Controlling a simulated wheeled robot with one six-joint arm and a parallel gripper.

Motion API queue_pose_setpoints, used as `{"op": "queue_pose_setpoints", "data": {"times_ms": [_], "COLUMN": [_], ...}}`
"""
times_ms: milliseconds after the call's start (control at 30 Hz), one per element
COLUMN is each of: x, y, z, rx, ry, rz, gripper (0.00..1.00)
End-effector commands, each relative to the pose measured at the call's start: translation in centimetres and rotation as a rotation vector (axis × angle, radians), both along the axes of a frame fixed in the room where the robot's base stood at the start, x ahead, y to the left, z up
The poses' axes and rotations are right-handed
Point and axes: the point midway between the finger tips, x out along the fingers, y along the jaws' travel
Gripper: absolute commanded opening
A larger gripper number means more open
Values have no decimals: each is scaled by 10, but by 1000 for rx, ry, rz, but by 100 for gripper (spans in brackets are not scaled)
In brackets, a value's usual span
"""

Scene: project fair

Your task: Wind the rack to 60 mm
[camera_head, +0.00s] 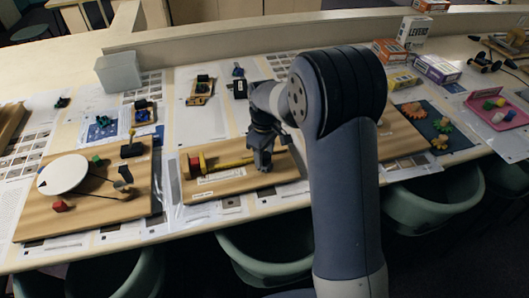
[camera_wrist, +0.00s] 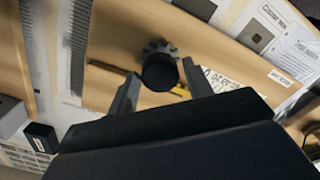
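The wooden board (camera_head: 235,186) of the rack model lies at the middle of the table, with a pale printed label strip (camera_head: 221,176), a yellow bar (camera_head: 232,163) and red pieces (camera_head: 194,166) at its left. My gripper (camera_head: 262,160) is over the board's right part. In the wrist view, a round black knob (camera_wrist: 159,73) sits on a dark toothed gear (camera_wrist: 158,48). My gripper (camera_wrist: 160,78) is open, one finger on each side of the knob, with small gaps seeming to remain. The scale reading cannot be made out.
Left is a board with a white disc (camera_head: 63,174); right is a board with green and orange gears (camera_head: 414,110). Small models and a grey bin (camera_head: 119,72) stand behind. Grey marked strips (camera_wrist: 78,45) show in the wrist view.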

Motion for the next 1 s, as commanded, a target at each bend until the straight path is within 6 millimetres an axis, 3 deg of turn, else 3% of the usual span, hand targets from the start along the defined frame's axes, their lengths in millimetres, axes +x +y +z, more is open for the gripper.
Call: {"op": "queue_pose_setpoints", "data": {"times_ms": [400,733,1000], "x": [0,0,0], "y": [0,0,0], "z": [0,0,-1], "rx": [0,0,0], "ry": [0,-1,-1], "rz": [0,-54,-234], "gripper": [15,15,15]}}
